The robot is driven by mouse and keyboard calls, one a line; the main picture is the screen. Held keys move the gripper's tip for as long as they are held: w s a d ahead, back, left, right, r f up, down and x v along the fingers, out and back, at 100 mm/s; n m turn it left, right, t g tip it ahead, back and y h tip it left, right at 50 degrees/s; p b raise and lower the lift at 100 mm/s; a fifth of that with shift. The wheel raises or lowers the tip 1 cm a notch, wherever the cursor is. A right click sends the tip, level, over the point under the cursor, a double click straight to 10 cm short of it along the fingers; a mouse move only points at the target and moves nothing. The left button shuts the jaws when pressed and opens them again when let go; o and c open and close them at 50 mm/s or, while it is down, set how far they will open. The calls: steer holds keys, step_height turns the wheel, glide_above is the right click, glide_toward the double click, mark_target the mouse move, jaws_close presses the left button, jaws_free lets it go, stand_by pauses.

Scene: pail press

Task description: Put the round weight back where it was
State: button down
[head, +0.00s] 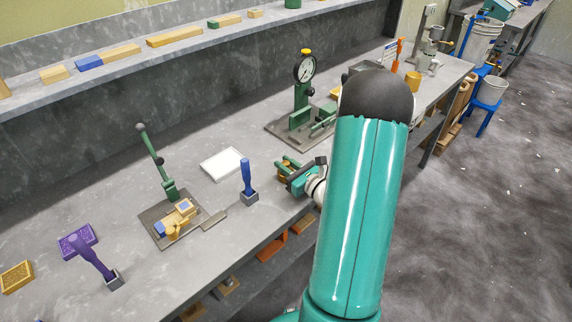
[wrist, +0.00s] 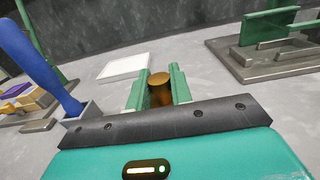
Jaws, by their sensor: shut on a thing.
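The round weight (wrist: 160,92) is a brass-brown cylinder held upright between the two green fingers of my gripper (wrist: 159,88) in the wrist view. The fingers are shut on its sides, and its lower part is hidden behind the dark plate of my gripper. In the head view my gripper (head: 287,168) is over the front part of the grey bench (head: 235,220), right of the blue-handled stamp. I cannot tell whether the weight touches the bench.
A white square plate (head: 223,164) lies behind the blue-handled stamp (head: 247,180). A green lever press (head: 164,190) with yellow and blue blocks stands left; a green dial-gauge stand (head: 302,95) stands behind. A purple stamp (head: 95,258) is far left. Bare bench lies between them.

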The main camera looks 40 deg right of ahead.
steer(key=c, duration=1.3)
jaws_free()
steer(key=shift+f, duration=0.1)
steer(key=shift+o, duration=0.2)
